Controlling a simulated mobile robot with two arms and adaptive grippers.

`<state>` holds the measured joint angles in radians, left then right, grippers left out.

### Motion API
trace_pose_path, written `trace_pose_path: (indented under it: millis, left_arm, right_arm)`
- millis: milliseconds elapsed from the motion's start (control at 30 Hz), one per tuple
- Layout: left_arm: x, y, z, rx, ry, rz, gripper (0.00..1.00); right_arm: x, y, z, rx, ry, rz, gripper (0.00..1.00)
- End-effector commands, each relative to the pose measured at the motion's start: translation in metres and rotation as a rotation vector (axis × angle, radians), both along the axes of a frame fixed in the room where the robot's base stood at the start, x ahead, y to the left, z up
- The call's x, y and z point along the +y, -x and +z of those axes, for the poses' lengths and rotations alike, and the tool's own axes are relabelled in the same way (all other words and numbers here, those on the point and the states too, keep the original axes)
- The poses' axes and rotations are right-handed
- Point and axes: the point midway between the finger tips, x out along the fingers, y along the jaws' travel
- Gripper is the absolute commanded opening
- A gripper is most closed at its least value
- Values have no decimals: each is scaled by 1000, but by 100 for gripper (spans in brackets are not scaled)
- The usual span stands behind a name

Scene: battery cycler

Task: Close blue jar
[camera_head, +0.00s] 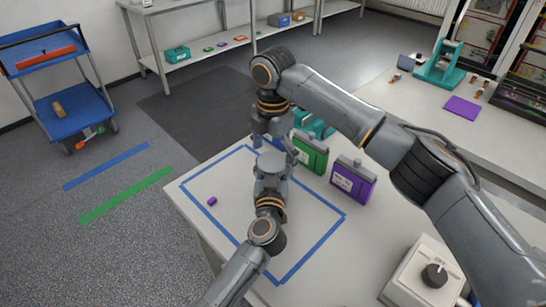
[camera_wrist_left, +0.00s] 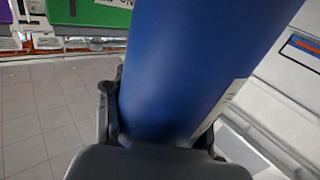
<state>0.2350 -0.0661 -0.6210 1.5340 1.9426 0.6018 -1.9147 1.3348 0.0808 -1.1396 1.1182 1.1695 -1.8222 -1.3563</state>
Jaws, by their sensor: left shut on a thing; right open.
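The blue jar (camera_wrist_left: 190,65) fills much of the left wrist view, close up and tilted in that picture, with part of a white label at its right edge. My left gripper (camera_wrist_left: 160,130) is shut on it, with a dark finger on each side. In the head view my left gripper (camera_head: 272,165) is over the table, and the jar is hidden by my arms there. My right gripper (camera_head: 268,138) is open, pointing down just behind the left one. I cannot make out a blue lid, nor whether the right gripper touches the jar.
A green container (camera_head: 309,156) and a purple container (camera_head: 352,184) stand right of my grippers, with a teal object (camera_head: 313,123) behind. A small purple piece (camera_head: 212,201) lies on the table at left. A white box with a black knob (camera_head: 434,275) stands at front right.

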Motion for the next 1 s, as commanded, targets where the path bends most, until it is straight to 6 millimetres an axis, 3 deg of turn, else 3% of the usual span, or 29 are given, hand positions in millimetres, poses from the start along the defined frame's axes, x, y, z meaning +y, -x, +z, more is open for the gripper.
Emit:
trace_pose_path:
  millis: [233, 500, 600, 1000]
  left_arm:
    - [0, 0, 1, -1, 0, 0, 0]
    - [0, 0, 1, -1, 0, 0, 0]
    - [0, 0, 1, -1, 0, 0, 0]
    - [0, 0, 0, -1, 0, 0, 0]
  right_arm:
    - [0, 0, 33, -2, -1, 0, 96]
    - [0, 0, 36, 0, 0, 0, 96]
    - [0, 0, 39, -2, 1, 19, 91]
    - [0, -1, 71, -2, 0, 436, 91]
